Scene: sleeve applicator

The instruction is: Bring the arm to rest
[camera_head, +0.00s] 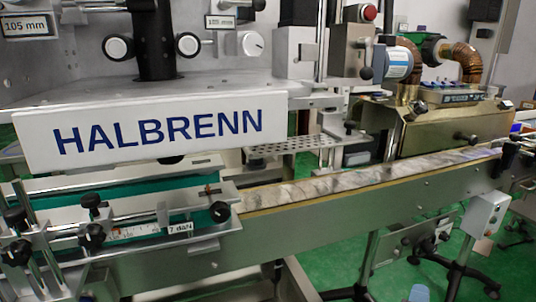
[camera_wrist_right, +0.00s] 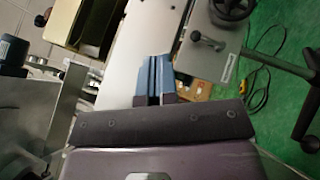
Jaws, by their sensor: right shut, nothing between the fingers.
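My right gripper (camera_wrist_right: 156,66) shows in the right wrist view as two blue fingers side by side. The fingers are shut with nothing between them. They hang over or in front of a pale, flat surface (camera_wrist_right: 128,60) of the machine; I cannot tell whether they touch it. I cannot clearly pick out the right gripper in the head view. My left gripper is in neither view.
A sleeve machine with a HALBRENN sign (camera_head: 155,132) fills the head view's left. A conveyor (camera_head: 330,188) runs right, past a brass-coloured housing (camera_head: 450,130).

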